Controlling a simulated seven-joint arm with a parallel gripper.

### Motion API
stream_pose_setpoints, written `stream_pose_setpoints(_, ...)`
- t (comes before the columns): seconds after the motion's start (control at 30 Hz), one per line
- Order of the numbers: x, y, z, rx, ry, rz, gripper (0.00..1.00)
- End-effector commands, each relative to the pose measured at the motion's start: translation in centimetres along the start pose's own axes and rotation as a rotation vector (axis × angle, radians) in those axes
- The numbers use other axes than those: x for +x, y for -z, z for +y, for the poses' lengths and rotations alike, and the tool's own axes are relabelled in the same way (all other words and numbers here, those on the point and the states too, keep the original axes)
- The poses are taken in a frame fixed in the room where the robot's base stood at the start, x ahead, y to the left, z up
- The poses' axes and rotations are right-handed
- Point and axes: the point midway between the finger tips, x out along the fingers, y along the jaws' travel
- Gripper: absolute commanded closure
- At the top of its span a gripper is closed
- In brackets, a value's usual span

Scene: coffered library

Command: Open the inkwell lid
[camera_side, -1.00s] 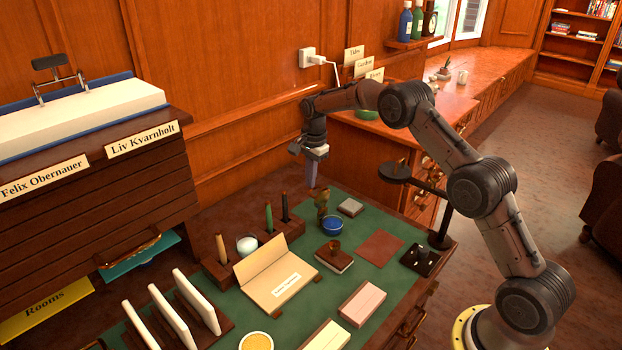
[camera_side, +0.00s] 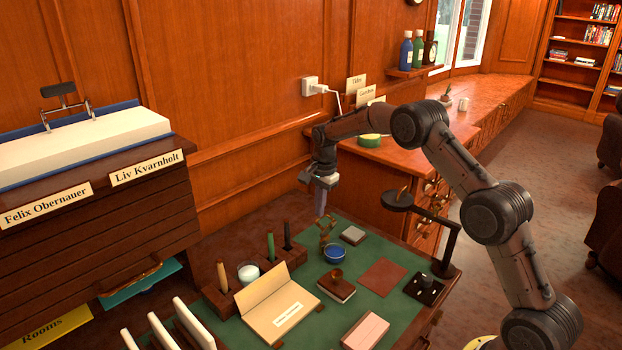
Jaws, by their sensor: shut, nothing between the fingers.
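A small round blue pot (camera_side: 334,254), which looks like the inkwell, stands on the green desk top. A brass piece (camera_side: 325,234) rises at its back left; I cannot tell whether this is its lid or a separate object. My gripper (camera_side: 321,213) points down with its fingers shut and empty. Its tips show just above the top of the brass piece; whether they touch it is unclear.
A lamp-like stand (camera_side: 398,200) with a dark disc is right of the gripper. Card racks stand front left.

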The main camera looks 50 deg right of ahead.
Motion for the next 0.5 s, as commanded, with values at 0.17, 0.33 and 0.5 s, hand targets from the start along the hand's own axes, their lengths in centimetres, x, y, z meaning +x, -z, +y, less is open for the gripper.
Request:
stream_pose_setpoints(0.17, -2.9, 0.1, 0.4, 0.0, 0.015, 0.003, 1.0)
stream_pose_setpoints(0.33, -5.7, 0.0, -1.6, -0.001, 0.021, 0.004, 1.0)
stream_pose_setpoints(0.5, -8.4, 0.0, -3.2, -0.001, 0.023, 0.004, 1.0)
